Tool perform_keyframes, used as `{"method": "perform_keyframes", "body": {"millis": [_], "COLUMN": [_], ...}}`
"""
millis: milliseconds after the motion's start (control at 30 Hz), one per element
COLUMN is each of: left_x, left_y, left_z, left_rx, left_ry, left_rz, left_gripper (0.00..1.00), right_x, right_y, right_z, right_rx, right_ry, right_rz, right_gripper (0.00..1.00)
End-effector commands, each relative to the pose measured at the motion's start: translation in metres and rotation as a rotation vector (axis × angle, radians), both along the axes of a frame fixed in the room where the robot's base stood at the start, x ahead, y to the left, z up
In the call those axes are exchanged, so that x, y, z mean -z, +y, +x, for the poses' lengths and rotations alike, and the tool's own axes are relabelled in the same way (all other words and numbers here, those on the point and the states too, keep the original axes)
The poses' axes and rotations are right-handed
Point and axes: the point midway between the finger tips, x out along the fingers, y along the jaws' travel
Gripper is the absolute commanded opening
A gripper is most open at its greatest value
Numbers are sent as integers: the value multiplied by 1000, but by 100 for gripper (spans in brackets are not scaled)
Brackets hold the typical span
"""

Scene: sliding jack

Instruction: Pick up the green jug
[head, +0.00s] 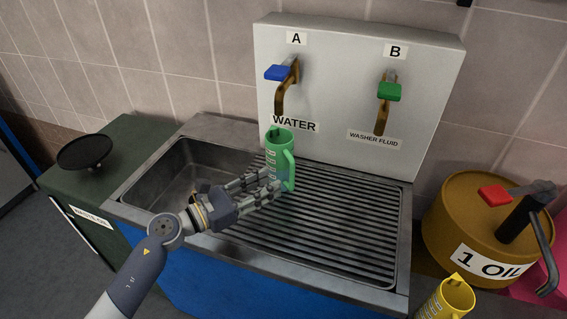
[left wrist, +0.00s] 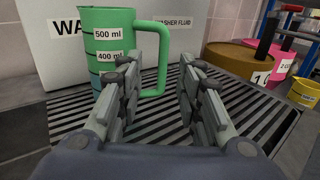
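The green jug (head: 278,156) stands upright on the ribbed drainboard (head: 330,225) in front of the panel, in the head view. It has white volume labels and a handle on its right side. In the left wrist view the jug (left wrist: 97,40) is ahead and to the left, and its handle reaches into the space beyond my fingers. My left gripper (head: 268,182) is at the jug's lower front in the head view. Its fingers stand apart with nothing held between them (left wrist: 160,78). Whether a finger touches the jug, I cannot tell. My right gripper is out of view.
The sink basin (head: 165,172) lies left of the drainboard. Blue tap A (head: 278,72) and green tap B (head: 389,92) stick out from the panel. An ochre oil drum (head: 450,225) and a yellow jug (head: 447,300) stand at right. The drainboard's front part is clear.

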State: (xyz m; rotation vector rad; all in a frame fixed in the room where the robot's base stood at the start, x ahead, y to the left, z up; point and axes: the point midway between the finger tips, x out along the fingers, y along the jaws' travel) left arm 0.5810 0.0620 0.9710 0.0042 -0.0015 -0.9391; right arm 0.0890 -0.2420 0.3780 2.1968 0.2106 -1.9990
Motion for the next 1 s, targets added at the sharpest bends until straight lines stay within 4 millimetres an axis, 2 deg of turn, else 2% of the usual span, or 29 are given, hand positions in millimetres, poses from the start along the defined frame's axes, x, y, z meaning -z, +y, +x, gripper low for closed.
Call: {"method": "perform_keyframes", "body": {"millis": [100,200,367,600,733,967,1000], "left_x": [-2,-2,-3,-2,0,1,1], "left_y": [-15,-21,-32,-60,-66,-67,-67], "left_z": [11,15,21,38,43,43,43], "left_rx": [-1,-1,-1,-2,-2,-2,-2], "left_ry": [1,1,2,2,2,2,2], "left_rz": [-3,-4,-7,-7,-5,-4,-4], "left_gripper": [33,33,33,33,33,33,24], "right_x": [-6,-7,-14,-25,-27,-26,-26], "right_y": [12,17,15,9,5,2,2], "right_z": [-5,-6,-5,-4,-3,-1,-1], "right_rx": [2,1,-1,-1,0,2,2], "right_ry": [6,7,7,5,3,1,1], "right_rz": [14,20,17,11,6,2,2], "right_gripper": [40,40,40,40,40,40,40]}}
